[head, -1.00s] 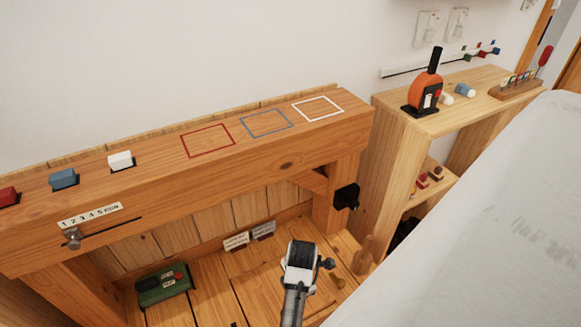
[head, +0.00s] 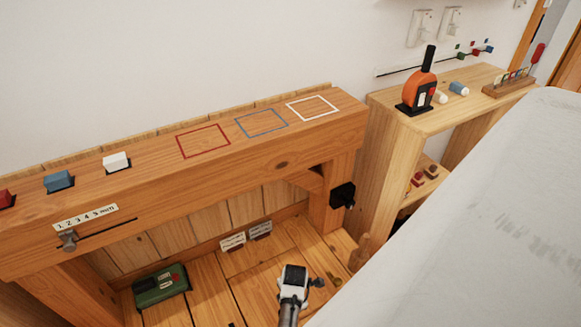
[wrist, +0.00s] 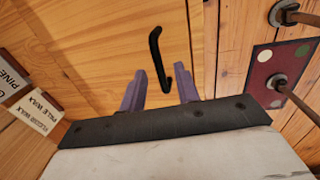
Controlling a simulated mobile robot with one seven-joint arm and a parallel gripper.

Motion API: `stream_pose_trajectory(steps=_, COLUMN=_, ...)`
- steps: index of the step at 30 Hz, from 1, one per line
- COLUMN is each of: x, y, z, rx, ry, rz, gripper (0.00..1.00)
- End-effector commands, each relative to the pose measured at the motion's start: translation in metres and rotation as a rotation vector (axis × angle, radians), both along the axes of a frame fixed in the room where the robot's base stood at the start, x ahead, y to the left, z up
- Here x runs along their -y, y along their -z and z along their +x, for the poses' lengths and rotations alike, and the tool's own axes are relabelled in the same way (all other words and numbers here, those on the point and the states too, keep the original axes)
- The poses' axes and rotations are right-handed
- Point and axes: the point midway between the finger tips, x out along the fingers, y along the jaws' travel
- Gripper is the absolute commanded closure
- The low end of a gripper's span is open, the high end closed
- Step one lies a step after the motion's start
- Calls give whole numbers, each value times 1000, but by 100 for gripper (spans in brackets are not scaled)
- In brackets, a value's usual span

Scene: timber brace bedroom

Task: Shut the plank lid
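In the wrist view, a pale wooden plank surface (wrist: 100,50) fills the upper middle. A bent black handle (wrist: 155,50) stands out against it; I take this to be the plank lid, but cannot tell how far open it is. My gripper (wrist: 160,84) is open, its two purple-grey fingers apart. The handle's lower end shows between the fingertips, with no clear contact. In the head view, my gripper is low in the middle over the plank floor, its fingers hidden by my white and black wrist. The lid cannot be made out clearly there.
A timber brace beam (head: 140,190) with coloured outlines and blocks spans the left. A green box (head: 160,287) and label cards (head: 232,241) stand below. A pale shelf (head: 385,125) and white bedding (head: 480,220) are on the right. Metal pegs (wrist: 283,12) show in the wrist view.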

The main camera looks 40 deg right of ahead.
Motion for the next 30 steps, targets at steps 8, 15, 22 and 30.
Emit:
stream_pose_trajectory(steps=8, x=0, y=0, z=0, rx=0, ry=0, rz=0, gripper=83)
stream_pose_trajectory(steps=15, x=0, y=-1, z=0, rx=1, ry=0, rz=-1, gripper=100)
stream_pose_trajectory(steps=22, x=-1, y=3, z=0, rx=12, ry=0, rz=-2, gripper=100)
stream_pose_trajectory(steps=30, x=-1, y=22, z=-5, rx=102, ry=-1, rz=-26, gripper=100)
